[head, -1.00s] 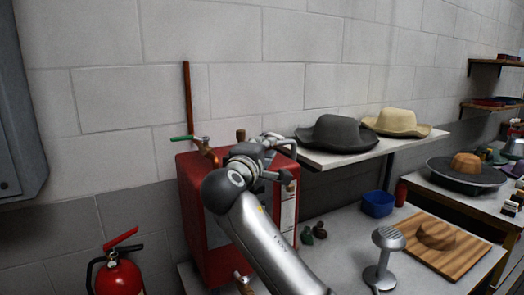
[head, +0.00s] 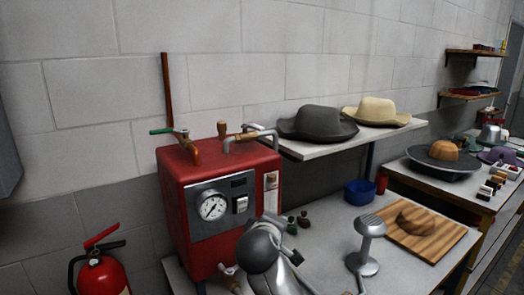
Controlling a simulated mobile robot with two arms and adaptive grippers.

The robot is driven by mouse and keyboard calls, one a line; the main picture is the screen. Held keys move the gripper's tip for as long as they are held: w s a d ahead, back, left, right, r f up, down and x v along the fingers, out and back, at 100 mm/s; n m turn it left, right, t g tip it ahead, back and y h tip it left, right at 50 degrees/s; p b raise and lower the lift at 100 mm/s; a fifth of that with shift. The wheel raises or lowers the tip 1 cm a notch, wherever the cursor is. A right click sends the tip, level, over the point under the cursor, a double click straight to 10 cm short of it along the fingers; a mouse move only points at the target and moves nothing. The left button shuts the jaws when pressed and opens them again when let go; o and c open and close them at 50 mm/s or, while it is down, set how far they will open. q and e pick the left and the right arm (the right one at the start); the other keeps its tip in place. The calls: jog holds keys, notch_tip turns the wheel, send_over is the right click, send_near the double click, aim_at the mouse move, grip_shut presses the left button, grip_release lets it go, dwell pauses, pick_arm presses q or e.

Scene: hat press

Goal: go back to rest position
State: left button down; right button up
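My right gripper (head: 290,243) is low in the middle of the head view, in front of the red boiler's right edge. My arm's wrist hides part of it, and its fingers are too small and dark to tell open from shut. I see nothing held in it. The red boiler (head: 228,166) stands on the table (head: 322,240), with a round gauge (head: 213,206), a switch and brass valves on top. My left gripper is not in view.
A silver stand (head: 368,240) and a wooden board (head: 445,242) with a brown hat form are to the right. A shelf (head: 302,150) holds a grey hat (head: 317,124) and a tan hat (head: 376,115). A fire extinguisher (head: 100,272) is lower left.

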jog(key=s+d+f+m+g+y, duration=0.1)
jog(key=s+d+f+m+g, duration=0.2)
jog(key=s+d+f, duration=0.5)
jog(key=s+d+f+m+g, duration=0.3)
jog(key=s+f, duration=0.8)
jog(key=f, duration=0.4)
jog(key=s+d+f+m+g+y, duration=0.1)
jog(key=s+d+f+m+g, duration=0.15)
jog(key=s, duration=0.85)
jog(key=s+d+f+m+g, duration=0.15)
jog(key=s+d, duration=0.25)
jog(key=s, duration=0.6)
jog(key=s+f, duration=0.3)
jog(key=f, duration=2.6)
jog(key=s+d+f+g, duration=0.2)
jog(key=s+d+f, duration=0.1)
jog(key=s+f, duration=1.1)
jog(key=shift+s+d+n, duration=0.2)
jog(key=shift+s+n, duration=0.2)
jog(key=shift+s, duration=0.7)
